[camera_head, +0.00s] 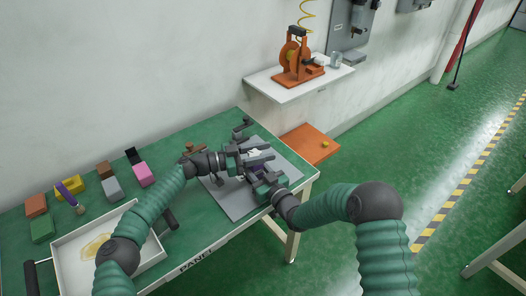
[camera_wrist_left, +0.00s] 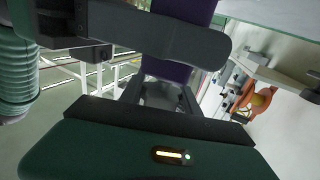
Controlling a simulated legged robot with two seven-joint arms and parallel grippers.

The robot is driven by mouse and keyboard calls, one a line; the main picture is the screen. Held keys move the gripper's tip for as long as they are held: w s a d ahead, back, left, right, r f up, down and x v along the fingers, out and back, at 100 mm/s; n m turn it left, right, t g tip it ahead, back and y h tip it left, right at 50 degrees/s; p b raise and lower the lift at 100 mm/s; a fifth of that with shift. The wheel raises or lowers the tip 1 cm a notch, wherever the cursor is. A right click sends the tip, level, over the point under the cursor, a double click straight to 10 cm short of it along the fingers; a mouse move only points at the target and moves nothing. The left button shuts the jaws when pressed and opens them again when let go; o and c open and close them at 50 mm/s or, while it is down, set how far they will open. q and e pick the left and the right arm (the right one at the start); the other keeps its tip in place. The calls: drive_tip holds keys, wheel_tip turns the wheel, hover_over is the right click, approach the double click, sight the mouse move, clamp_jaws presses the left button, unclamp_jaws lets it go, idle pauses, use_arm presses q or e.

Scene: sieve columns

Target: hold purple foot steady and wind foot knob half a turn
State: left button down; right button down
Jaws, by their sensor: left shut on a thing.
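The purple foot (camera_head: 258,169) is a small dark purple piece over the grey mat, mostly hidden between my two grippers. In the left wrist view the purple foot (camera_wrist_left: 167,70) is a long purple block running up between and behind the dark fingers. My left gripper (camera_head: 262,154) comes in from the left and is shut on the purple foot. My right gripper (camera_head: 262,183) is close to it from the lower right; its fingertips are too small and covered to tell open from shut. I cannot make out the foot knob.
A grey mat (camera_head: 235,203) lies on the green table (camera_head: 197,236). Several coloured blocks, a purple bar (camera_head: 65,191) and a white tray (camera_head: 158,250) are at left. An orange machine (camera_head: 296,60) stands on a wall shelf (camera_head: 284,93). An orange board (camera_head: 312,146) lies beyond the right edge.

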use_arm(q)
drive_tip(key=shift+w+a, duration=0.1)
drive_tip(key=shift+a, duration=0.1)
idle(0.3)
drive_tip(key=c, duration=1.3)
unclamp_jaws()
drive_tip(key=o, duration=0.4)
drive_tip(key=shift+g, duration=0.3)
drive_tip(key=v, duration=1.2)
drive_tip(key=shift+f, duration=0.2)
